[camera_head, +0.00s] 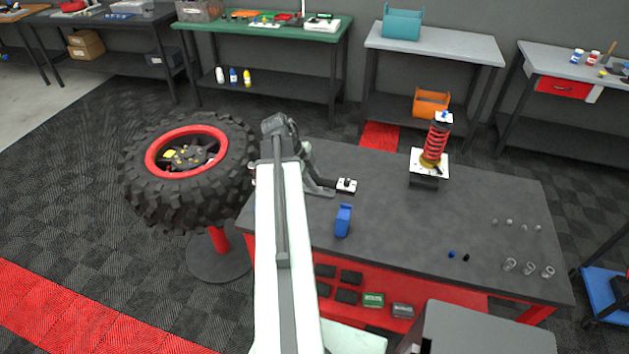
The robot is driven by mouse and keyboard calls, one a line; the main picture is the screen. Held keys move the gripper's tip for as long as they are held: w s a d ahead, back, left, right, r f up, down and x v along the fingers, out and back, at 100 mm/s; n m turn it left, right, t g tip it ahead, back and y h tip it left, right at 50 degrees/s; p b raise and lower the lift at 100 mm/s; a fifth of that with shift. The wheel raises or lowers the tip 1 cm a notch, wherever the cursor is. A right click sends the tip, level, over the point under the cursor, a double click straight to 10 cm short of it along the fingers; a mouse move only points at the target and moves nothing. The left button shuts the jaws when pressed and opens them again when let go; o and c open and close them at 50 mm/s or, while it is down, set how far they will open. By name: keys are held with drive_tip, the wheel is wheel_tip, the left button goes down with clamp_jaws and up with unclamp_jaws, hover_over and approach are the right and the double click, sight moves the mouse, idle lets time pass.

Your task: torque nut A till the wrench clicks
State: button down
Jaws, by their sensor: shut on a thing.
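My pale arm rises through the middle of the view and bends over at its top. My gripper (316,183) shows only in part beyond the arm, low over the workbench. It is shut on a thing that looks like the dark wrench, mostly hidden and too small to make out. Right beside it is a small white block (346,184) with a dark piece on top; I cannot tell whether they touch. A knobbly tyre with a red rim (150,160) stands at left, with several small fasteners at its hub. I cannot tell which nut is nut A.
The dark workbench (390,230) has a blue holder (343,220), a red coil-spring strut (434,143) and several small parts and clear cups at its right end. Its middle is largely clear. A green table (270,28) and a grey table (437,42) stand behind.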

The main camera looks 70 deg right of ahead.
sight(314, 177)
drive_tip(key=shift+r+p, duration=1.4)
drive_tip(key=shift+r, duration=0.25)
drive_tip(key=shift+f, duration=0.2)
